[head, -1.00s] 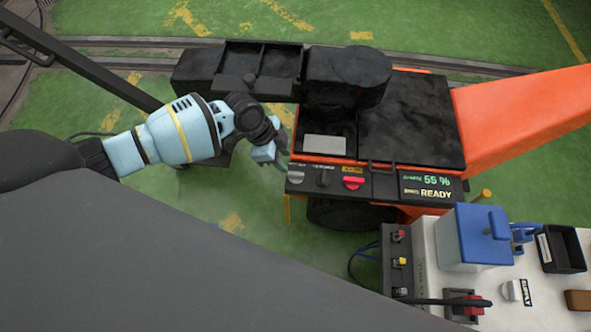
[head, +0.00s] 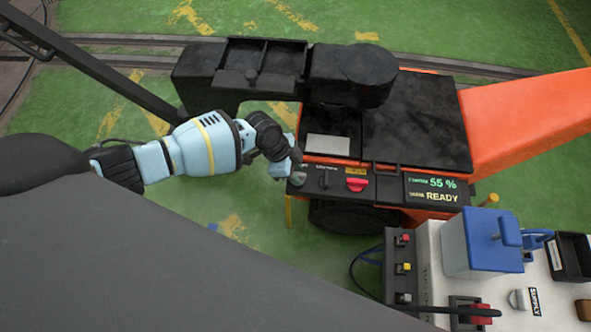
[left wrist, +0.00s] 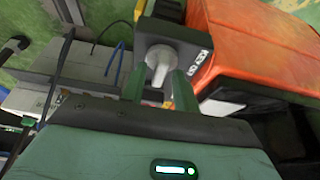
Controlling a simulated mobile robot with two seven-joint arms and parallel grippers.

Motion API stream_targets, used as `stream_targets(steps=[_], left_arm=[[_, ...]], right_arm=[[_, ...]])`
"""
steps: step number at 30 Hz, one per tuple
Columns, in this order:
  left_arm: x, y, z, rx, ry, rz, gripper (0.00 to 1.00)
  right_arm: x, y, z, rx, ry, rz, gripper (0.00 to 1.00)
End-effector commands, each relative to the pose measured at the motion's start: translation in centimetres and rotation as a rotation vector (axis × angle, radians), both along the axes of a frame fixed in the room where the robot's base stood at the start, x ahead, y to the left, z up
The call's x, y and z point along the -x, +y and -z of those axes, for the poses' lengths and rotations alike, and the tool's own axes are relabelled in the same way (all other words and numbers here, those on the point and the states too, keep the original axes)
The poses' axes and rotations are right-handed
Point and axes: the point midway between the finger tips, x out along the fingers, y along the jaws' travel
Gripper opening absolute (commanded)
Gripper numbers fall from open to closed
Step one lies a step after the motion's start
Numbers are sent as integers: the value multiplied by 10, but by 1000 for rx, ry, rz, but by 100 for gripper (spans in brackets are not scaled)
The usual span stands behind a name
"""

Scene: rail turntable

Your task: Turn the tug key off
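The tug key (head: 298,179) is a grey knob at the left end of the orange tug's black control panel (head: 388,188). It shows close up in the left wrist view (left wrist: 159,62), beside a white "KEY" label. My left gripper (head: 287,170) is at that end of the panel, partly covering the key in the head view. In the left wrist view, its two green fingers (left wrist: 160,86) are apart, one on each side of the knob. I cannot tell whether they touch it. My right gripper is not in view.
A red knob (head: 357,185) and a small dark switch (head: 324,178) sit right of the key. The panel display (head: 432,189) reads 55 % and READY. A white cart (head: 431,245) with a blue box (head: 482,243) stands at lower right. A black rail (head: 85,65) crosses upper left.

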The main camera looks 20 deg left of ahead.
Motion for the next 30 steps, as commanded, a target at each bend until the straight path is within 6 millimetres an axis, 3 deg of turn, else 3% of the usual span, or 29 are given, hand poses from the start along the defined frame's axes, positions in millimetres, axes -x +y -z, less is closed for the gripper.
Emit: stream_targets(steps=[1, 6, 17, 30], left_arm=[[0, 0, 0, 0, 0, 0, 23], [0, 0, 0, 0, 0, 0, 0], [1, 0, -1, -1, 1, -29, 0], [3, -3, -4, 3, 1, -328, 0]], right_arm=[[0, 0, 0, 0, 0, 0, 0], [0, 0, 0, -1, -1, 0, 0], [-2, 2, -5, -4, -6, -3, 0], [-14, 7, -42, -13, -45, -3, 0]])
